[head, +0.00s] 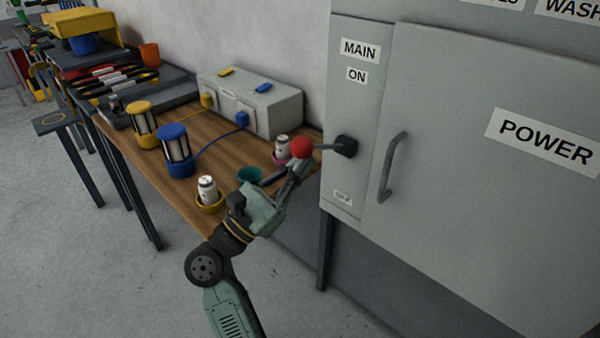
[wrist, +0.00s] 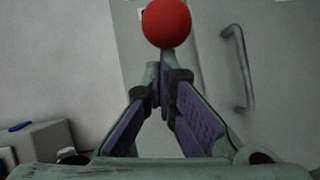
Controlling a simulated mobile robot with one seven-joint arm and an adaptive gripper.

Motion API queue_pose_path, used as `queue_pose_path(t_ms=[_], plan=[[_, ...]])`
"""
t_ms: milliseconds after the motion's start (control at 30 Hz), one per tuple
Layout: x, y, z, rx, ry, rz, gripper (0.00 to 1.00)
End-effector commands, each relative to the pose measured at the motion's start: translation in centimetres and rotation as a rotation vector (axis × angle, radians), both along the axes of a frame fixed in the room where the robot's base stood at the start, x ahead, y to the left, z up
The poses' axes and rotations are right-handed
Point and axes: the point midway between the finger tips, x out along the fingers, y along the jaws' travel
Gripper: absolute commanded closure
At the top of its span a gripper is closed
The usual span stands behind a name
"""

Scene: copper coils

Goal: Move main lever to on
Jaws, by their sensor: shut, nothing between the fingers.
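The main lever (head: 325,147) has a red ball knob (head: 302,147) and a dark pivot block (head: 346,147) on the grey power cabinet. Its arm sticks out about level to the left, between the ON label (head: 356,75) above and a small lower label (head: 342,197), which looks like OFF. My gripper (head: 300,166) is shut and empty, with its tips just below the knob. In the wrist view the red knob (wrist: 167,22) is just beyond the closed fingertips (wrist: 160,75). I cannot tell whether they touch it.
A cabinet door handle (head: 392,165) stands right of the lever. Floor in front is clear.

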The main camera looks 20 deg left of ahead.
Motion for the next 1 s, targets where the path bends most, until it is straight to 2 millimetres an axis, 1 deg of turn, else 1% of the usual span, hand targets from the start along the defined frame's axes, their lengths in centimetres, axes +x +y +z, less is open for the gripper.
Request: queue_pose_path(t_ms=[33,100,400,1000], plan=[[0.1,-0.1,0.7,0.007,0.009,-0.001,1.0],[0.2,-0.1,1.2,0.004,0.007,-0.003,1.0],[0.6,-0.3,2.7,0.003,0.005,-0.003,1.0],[0.7,-0.4,3.2,0.002,0.002,-0.003,1.0]])
